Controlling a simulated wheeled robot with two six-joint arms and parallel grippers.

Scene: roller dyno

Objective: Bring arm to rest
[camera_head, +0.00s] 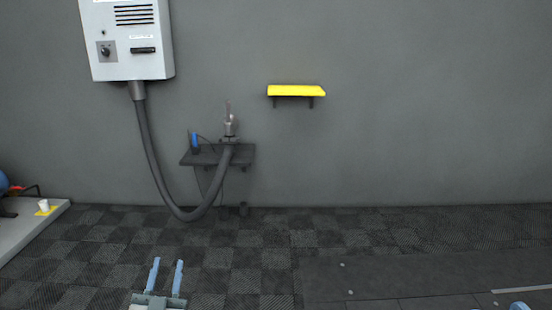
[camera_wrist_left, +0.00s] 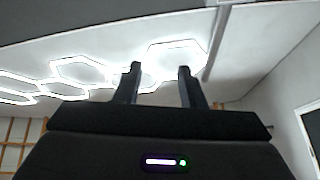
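My left gripper (camera_head: 167,262) shows at the bottom of the head view, left of centre. Its two pale blue fingers stand apart with nothing between them, above the checkered floor. In the left wrist view the gripper (camera_wrist_left: 158,70) is also open and empty, its dark fingers against a ceiling with glowing hexagonal lights (camera_wrist_left: 85,72). A small blue piece (camera_head: 519,306) shows at the bottom right edge of the head view. It may be the tip of my right gripper, but too little shows to tell its state.
A grey wall box (camera_head: 128,65) has a thick hose running to a small dark wall shelf (camera_head: 205,157). A yellow-topped shelf (camera_head: 296,91) is on the wall. A grey platform (camera_head: 28,232) lies left, dark floor plates (camera_head: 400,275) right. The floor around the left gripper looks clear.

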